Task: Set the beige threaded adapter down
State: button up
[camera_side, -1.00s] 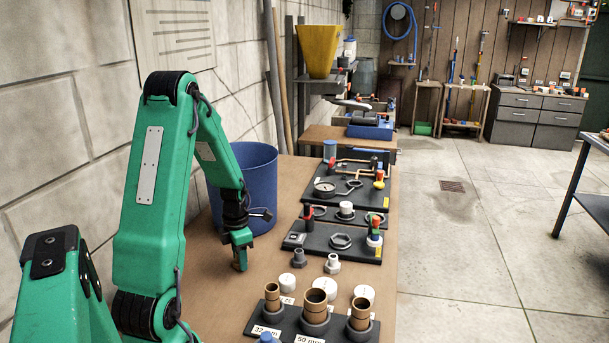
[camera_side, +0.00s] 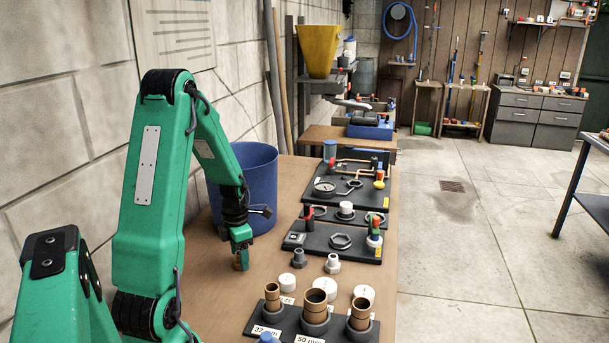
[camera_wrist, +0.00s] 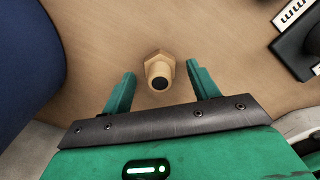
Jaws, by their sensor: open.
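The beige threaded adapter (camera_wrist: 159,70) stands on the wooden bench, seen from above in the wrist view with its hex part and dark bore showing. My gripper (camera_wrist: 161,84) is open, with one green finger on each side of the adapter and a visible gap on both sides.
A blue bin (camera_side: 257,180) stands close behind my gripper. Bare bench (camera_side: 215,290) lies in front.

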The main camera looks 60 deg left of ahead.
notch_tip(320, 180, up, 11)
dwell(0.6)
dwell(0.4)
jog(key=w+d+r+m+t+y, duration=0.1)
jog(key=w+d+r+m, duration=0.1)
jog(key=d+r+m, duration=0.4)
jog(key=w+d+r+m+t, duration=0.1)
jog(key=d+r+m+t, duration=0.1)
jog(key=d+m, duration=0.8)
jog(key=s+d+r+m+t, duration=0.1)
jog(key=s+d+r+m, duration=0.1)
jog(key=d+m, duration=0.4)
jog(key=s+d+r+m+t+h, duration=0.1)
jog(key=d+m, duration=0.4)
jog(key=m, duration=0.8)
jog(key=shift+s+d+r+m+t, duration=0.35)
jog(key=shift+s+r, duration=0.2)
jog(key=shift+s, duration=0.5)
